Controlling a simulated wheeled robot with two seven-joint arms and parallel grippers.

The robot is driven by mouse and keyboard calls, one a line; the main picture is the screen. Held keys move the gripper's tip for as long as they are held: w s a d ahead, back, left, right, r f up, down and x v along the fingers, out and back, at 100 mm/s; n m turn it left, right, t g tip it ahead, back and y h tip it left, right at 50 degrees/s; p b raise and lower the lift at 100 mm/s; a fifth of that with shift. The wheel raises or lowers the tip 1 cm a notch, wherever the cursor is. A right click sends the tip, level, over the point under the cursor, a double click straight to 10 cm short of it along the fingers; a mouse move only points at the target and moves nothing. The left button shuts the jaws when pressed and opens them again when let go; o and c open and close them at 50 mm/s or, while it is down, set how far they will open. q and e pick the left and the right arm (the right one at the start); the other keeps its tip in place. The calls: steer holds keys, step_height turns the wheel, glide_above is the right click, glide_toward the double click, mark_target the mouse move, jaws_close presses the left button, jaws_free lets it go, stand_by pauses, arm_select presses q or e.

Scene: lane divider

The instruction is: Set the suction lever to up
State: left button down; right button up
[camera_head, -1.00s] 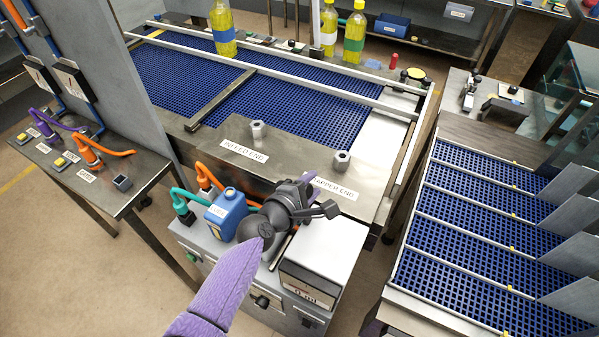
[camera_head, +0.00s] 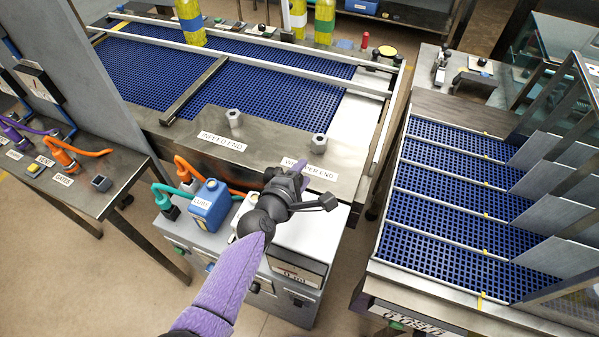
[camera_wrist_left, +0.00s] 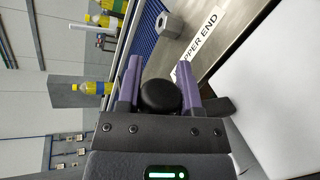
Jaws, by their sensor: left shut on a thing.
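My left gripper (camera_head: 303,178) reaches in over the front cabinet, close to the label reading "...PER END" on the conveyor's front edge. In the left wrist view its two purple fingers (camera_wrist_left: 160,88) stand on either side of a round black knob (camera_wrist_left: 160,97) and are shut on it. I take this knob to be the lever's grip; its shaft and base are hidden, so I cannot read the lever's position. My right gripper is not in view.
A blue jug (camera_head: 211,206) with teal and orange hoses stands left of my arm. The cabinet has a small display (camera_head: 297,272). Behind lies the blue mesh conveyor (camera_head: 270,100) with yellow bottles (camera_head: 190,22). A divided lane table (camera_head: 445,195) is at right.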

arm_select(q)
steer(key=shift+c, duration=1.4)
jaws_free()
steer(key=shift+s+d+f, duration=0.1)
steer(key=shift+d+f, duration=0.05)
steer(key=shift+d, duration=0.05)
steer(key=shift+a, duration=0.1)
steer(key=shift+s+a+r, duration=0.2)
steer(key=shift+s, duration=0.05)
steer(key=p+v, duration=0.2)
steer(key=v, duration=0.7)
